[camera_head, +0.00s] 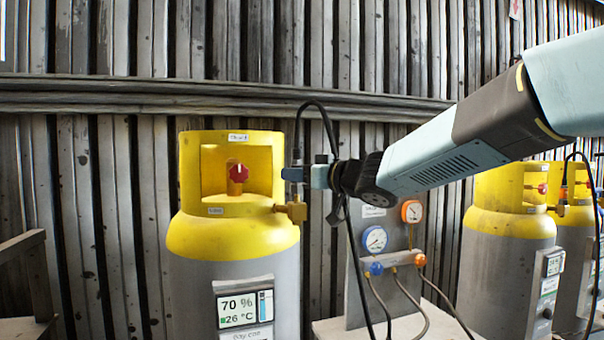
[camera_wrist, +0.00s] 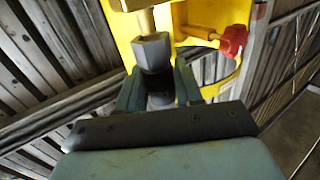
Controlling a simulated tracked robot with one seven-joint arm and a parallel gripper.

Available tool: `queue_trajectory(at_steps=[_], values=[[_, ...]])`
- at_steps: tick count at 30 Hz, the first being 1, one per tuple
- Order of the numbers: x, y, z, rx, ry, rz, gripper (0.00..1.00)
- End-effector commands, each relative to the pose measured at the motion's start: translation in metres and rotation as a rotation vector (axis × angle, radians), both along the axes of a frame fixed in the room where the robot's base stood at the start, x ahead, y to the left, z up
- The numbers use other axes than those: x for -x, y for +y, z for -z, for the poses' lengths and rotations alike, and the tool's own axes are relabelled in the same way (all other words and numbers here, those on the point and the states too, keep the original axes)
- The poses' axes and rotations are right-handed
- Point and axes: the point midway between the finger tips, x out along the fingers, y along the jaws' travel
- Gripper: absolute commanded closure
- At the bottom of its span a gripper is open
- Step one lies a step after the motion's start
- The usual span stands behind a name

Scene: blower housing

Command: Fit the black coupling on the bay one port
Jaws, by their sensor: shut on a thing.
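The brass port (camera_head: 297,211) juts from the cylinder's right side, just below the fingers. I cannot tell whether coupling and port touch.
A red knob (camera_head: 238,173) sits in the left cylinder's collar opening. A black hose (camera_head: 322,107) loops above my gripper. A stand with blue (camera_head: 375,239) and orange (camera_head: 412,211) gauges is close below my arm. More cylinders (camera_head: 508,235) stand right; a slatted wall (camera_head: 100,190) is behind.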

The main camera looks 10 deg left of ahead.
Motion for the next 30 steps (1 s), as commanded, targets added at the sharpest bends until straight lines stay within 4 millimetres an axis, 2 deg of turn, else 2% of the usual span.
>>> queue_trajectory(at_steps=[30], values=[[-0.001,-0.001,0.020,0.000,0.000,0.001,1.00]])
